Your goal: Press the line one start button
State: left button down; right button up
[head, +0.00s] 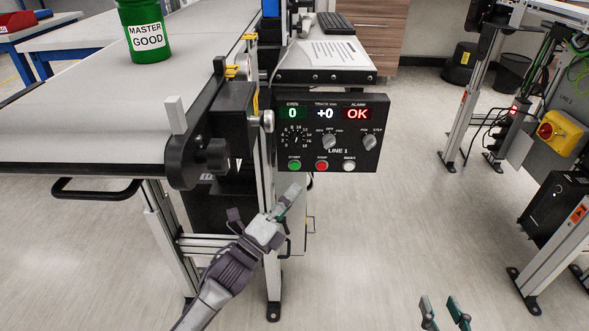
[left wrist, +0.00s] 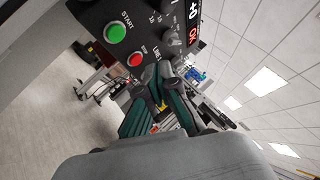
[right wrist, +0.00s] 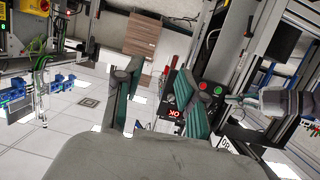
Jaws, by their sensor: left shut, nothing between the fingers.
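The line one control panel (head: 330,146) hangs beside the conveyor in the head view. Its green start button (head: 295,164) sits at the lower left and also shows in the left wrist view (left wrist: 115,32). My left gripper (head: 291,196) is shut and empty, just below the start button and apart from it in the head view. In the left wrist view its fingers (left wrist: 160,104) lie below the buttons. My right gripper (head: 445,312) is open and empty, low at right; its fingers stand apart in the right wrist view (right wrist: 160,100).
A red stop button (head: 322,165) and a white button (head: 349,165) sit right of start. The conveyor belt (head: 90,105) carries a green can (head: 146,30). A shelf with paper (head: 328,62) is above the panel.

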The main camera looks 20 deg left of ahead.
aim_at(294, 166)
pick_arm(q)
jog(key=shift+w+a+b, duration=0.25)
jog(key=shift+w+b, duration=0.05)
jog(key=shift+w, duration=0.55)
jog(key=shift+w+a+b, duration=0.25)
jog(key=shift+w+b, duration=0.1)
jog(key=shift+w, duration=0.55)
jog(key=shift+w+a+b, duration=0.25)
jog(key=shift+w+b, duration=0.05)
jog(key=shift+w, duration=0.55)
pick_arm(e)
notch_tip(294, 166, up, 8)
jog(key=a+t+y, duration=0.1)
jog(key=t+y, duration=0.1)
jog(key=t, duration=0.3)
jog(key=shift+w+a+r+t, duration=0.25)
jog(key=shift+w+t, duration=0.15)
jog(key=shift+w, duration=0.05)
pick_arm(q)
jog(key=shift+w, duration=0.1)
jog(key=shift+w, duration=0.2)
jog(key=shift+w+a, duration=0.1)
pick_arm(e)
jog(key=shift+s+r+t, duration=0.15)
jog(key=shift+r+t, duration=0.25)
jog(key=shift+r, duration=0.2)
jog(key=shift+a+r, duration=0.1)
